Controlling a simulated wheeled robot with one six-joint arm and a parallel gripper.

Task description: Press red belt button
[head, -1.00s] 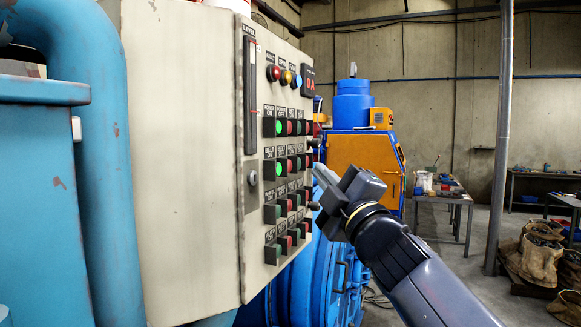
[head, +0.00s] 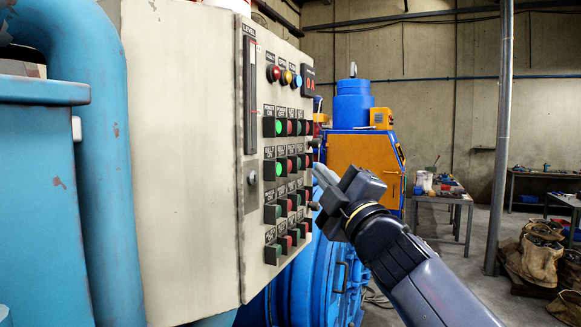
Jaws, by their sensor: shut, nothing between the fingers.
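The beige control panel (head: 180,150) stands left of centre with rows of green and red buttons on its right part. In the second row, a lit green button (head: 278,168) sits left of a red button (head: 290,165). My gripper (head: 319,184) is shut and empty, just right of the panel's lower button rows, pointing up and left.
A blue pipe and tank (head: 45,190) stand at the left. A blue and orange machine (head: 362,152) is behind my gripper. A table (head: 440,199), a grey post (head: 499,150) and sacks (head: 535,252) are at the right. Open floor lies between them.

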